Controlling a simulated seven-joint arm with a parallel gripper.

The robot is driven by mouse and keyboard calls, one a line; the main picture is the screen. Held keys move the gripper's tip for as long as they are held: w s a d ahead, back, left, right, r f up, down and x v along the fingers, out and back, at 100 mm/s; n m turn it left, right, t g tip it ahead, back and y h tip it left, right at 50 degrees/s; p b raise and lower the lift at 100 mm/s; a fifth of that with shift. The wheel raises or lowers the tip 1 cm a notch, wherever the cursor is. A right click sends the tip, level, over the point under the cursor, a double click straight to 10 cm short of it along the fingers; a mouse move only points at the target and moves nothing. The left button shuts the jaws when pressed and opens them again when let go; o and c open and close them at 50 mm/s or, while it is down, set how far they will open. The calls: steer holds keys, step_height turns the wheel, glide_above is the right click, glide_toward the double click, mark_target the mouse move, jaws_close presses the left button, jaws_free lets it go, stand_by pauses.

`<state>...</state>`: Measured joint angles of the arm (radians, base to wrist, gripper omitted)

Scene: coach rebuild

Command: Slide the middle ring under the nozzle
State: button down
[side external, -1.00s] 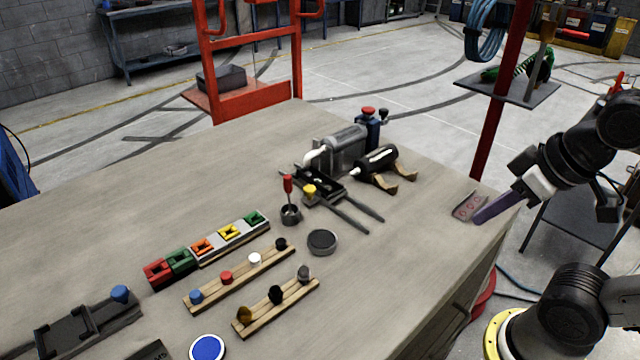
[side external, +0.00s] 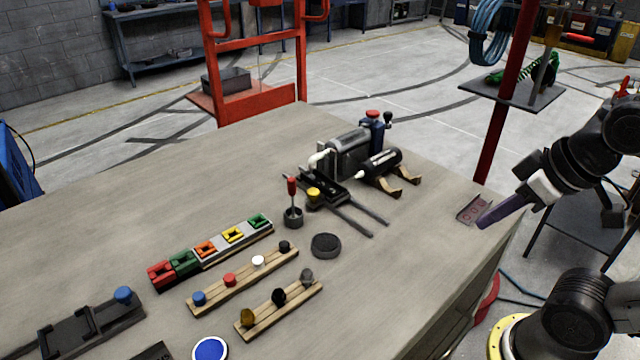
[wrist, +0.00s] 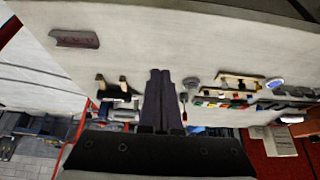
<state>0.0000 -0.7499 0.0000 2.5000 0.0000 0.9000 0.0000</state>
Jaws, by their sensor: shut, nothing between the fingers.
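My gripper (side external: 483,225) is shut and empty, its long dark fingers pointing down-left near the table's right edge. In the wrist view the fingers (wrist: 160,74) lie side by side. A small dark plate with several reddish round marks (side external: 472,210) lies by the fingertips; the marks may be rings, but I cannot tell which is the middle one. The plate also shows in the wrist view (wrist: 75,39). A pale curved nozzle (side external: 318,158) sticks out of a grey cylinder machine (side external: 352,150), over a black railed slide (side external: 322,190). Contact between fingers and plate is unclear.
A black white-tipped bottle (side external: 380,164) lies on wooden supports beside the machine. A red-handled tool in a cup (side external: 293,216) and a dark round puck (side external: 326,245) stand in front. Racks of coloured blocks (side external: 232,235) and knobs (side external: 245,285) lie left. Table between plate and slide is clear.

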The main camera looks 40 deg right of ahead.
steer(key=c, duration=1.2)
jaws_free()
steer(key=shift+o, duration=1.3)
steer(key=shift+s+f+n, duration=0.1)
steer(key=shift+s+n, duration=0.15)
steer(key=shift+n, duration=0.25)
steer(key=o, duration=0.4)
steer(key=r+n, duration=0.1)
steer(key=r, duration=0.1)
steer(key=w+r+n, duration=0.1)
steer(key=r, duration=0.1)
steer(key=shift+w+r, duration=0.15)
steer(key=shift+c, duration=0.2)
steer(key=w+r+n+g, duration=0.1)
steer(key=w+r+n, duration=0.4)
steer(key=w+r, duration=0.4)
steer(key=n+g, duration=0.4)
steer(key=n, duration=0.1)
glide_above(314, 191)
step_height(314, 191, down, 10)
steer(key=shift+g, duration=0.3)
step_height(314, 191, down, 14)
steer(key=shift+w, duration=0.1)
